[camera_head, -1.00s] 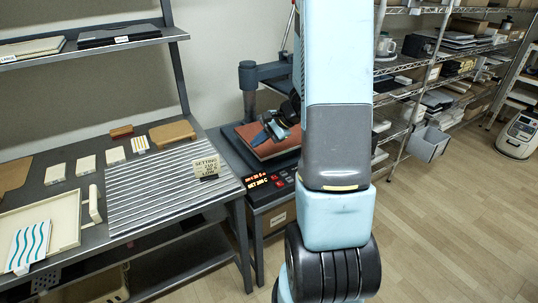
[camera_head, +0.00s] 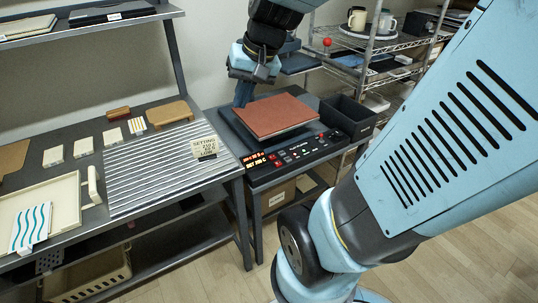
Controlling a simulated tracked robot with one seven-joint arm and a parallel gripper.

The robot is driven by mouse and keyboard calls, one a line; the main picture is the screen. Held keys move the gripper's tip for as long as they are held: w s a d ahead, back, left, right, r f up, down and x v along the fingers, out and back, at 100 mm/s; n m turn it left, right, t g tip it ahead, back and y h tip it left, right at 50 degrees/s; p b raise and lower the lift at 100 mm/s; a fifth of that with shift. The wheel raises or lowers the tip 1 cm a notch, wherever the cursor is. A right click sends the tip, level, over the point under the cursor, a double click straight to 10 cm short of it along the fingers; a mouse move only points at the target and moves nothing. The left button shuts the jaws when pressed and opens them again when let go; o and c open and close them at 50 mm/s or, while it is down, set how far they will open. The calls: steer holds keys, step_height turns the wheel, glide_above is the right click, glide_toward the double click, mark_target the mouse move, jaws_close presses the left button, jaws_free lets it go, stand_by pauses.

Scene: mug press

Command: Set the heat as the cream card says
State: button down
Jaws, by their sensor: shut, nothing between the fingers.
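The cream card (camera_head: 205,147) stands upright on the right end of the ribbed grey mat (camera_head: 150,178). Its top line reads "SETTING"; the smaller lines are too coarse to read surely. The heat press has a reddish-brown platen (camera_head: 276,115) and a black control panel (camera_head: 300,150) along its front. The panel's orange display (camera_head: 255,161) has two lines, the lower starting "SET", with digits unclear. Red buttons (camera_head: 282,157) sit right of the display. My gripper (camera_head: 254,76) is shut and empty, above and behind the platen, apart from the panel.
A black open bin (camera_head: 347,117) stands right of the press. Left, the table holds a cream tray (camera_head: 67,212), a wave-patterned card (camera_head: 31,228), several small pale blocks and a tan board (camera_head: 171,113). Shelves with mugs (camera_head: 357,19) stand behind. My arm fills the right side.

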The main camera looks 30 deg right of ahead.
steer(key=s+r+n+t+h, duration=0.2)
steer(key=s+r, duration=0.3)
steer(key=s, duration=0.2)
steer(key=shift+s+d+n+h, duration=0.15)
steer(key=shift+d+n+h, duration=0.2)
steer(key=shift+n+h, duration=0.05)
